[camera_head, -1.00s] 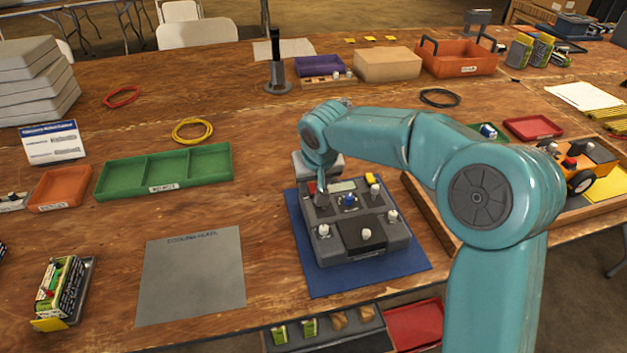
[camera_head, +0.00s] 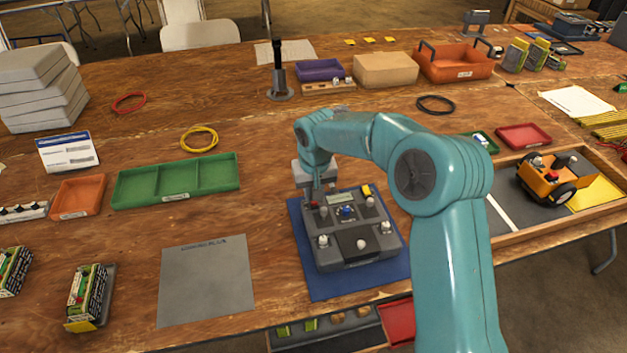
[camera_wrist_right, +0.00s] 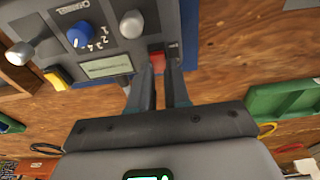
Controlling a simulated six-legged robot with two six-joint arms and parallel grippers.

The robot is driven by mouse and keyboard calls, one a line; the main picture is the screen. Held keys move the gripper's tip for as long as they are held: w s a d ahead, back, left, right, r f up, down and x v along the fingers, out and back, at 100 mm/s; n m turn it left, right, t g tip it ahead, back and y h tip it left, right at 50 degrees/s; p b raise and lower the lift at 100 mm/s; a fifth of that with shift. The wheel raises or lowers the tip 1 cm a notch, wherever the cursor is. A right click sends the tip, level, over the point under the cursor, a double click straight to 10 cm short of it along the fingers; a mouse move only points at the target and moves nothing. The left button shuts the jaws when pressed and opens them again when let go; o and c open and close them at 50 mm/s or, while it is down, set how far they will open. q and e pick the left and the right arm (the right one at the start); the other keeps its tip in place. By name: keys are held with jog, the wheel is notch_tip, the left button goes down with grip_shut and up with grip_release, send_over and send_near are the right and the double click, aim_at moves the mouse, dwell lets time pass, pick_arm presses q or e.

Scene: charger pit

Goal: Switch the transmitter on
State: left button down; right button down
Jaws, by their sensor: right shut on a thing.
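The transmitter (camera_head: 385,245) is a dark grey box with a small display, a blue knob (camera_head: 346,211), white-grey sticks and a yellow switch (camera_head: 366,190). It lies on a blue mat (camera_head: 325,288). My right gripper (camera_head: 313,198) reaches down at its far left corner. In the right wrist view, the fingers (camera_wrist_right: 160,76) are close together at a red switch (camera_wrist_right: 157,61) beside the display (camera_wrist_right: 108,67). The fingers partly hide the switch, and its position cannot be told. My left gripper is out of view.
A grey sheet (camera_head: 206,281) and a green tray (camera_head: 177,181) lie left of the mat. A wooden-edged tray (camera_head: 560,229) with an orange vehicle (camera_head: 550,178) is at the right. Bare tabletop (camera_head: 270,225) shows left of the mat.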

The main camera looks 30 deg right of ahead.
jog(key=c, duration=1.1)
grip_release()
jog(key=r, duration=0.5)
jog(key=s+r+p, duration=0.1)
jog(key=r, duration=0.4)
jog(key=s+r, duration=0.1)
jog(key=r, duration=0.5)
jog(key=shift+a, duration=0.3)
